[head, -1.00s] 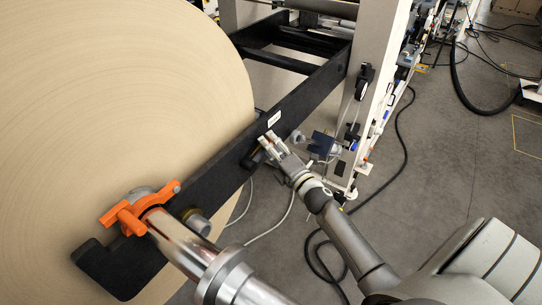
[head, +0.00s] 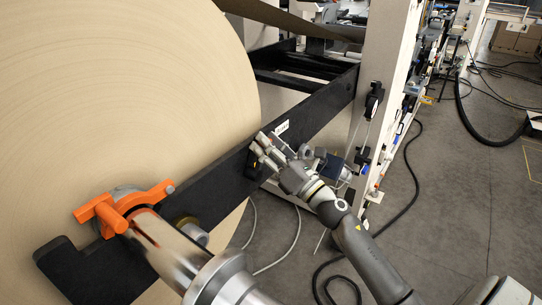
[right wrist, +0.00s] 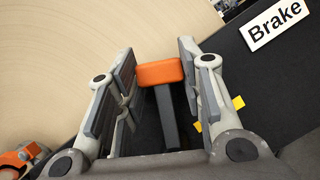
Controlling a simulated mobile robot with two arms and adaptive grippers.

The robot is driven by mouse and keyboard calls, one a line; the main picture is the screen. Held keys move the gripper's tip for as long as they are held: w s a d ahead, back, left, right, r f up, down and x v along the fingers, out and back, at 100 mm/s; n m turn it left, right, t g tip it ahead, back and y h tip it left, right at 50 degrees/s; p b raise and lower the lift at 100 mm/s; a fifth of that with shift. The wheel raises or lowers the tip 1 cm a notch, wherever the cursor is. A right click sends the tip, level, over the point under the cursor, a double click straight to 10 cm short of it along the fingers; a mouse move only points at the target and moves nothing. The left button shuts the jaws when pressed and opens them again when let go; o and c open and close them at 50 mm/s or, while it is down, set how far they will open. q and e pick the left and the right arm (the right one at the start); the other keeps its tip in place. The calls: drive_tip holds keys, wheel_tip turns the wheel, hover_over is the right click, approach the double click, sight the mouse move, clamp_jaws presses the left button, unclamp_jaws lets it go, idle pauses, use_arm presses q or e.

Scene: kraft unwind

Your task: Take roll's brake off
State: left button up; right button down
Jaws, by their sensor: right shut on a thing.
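The brake lever is a dark bar (right wrist: 168,118) with an orange end (right wrist: 160,72), in the right wrist view. My right gripper (right wrist: 156,78) is shut on it, with the orange end between its fingers. In the head view my right gripper (head: 262,152) is at the black beam beside the large paper roll (head: 140,90), and its fingers hide the lever. A white "Brake" label (right wrist: 276,24) is on the beam just right of the gripper. My left gripper is not in view.
An orange clamp (head: 112,208) holds the metal shaft at the roll's centre. The black beam (head: 330,98) runs back to a pale machine post (head: 382,60). Dark cables (head: 408,180) lie on the grey floor at right.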

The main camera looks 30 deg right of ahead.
drive_tip(key=shift+s+a+n+y+b, duration=0.1)
drive_tip(key=shift+a+n+y+b, duration=0.35)
drive_tip(key=shift+n+y, duration=0.2)
drive_tip(key=c, duration=1)
unclamp_jaws()
drive_tip(key=shift+r, duration=0.1)
drive_tip(key=shift+o, duration=0.2)
drive_tip(key=shift+d, duration=0.1)
drive_tip(key=v, duration=1.2)
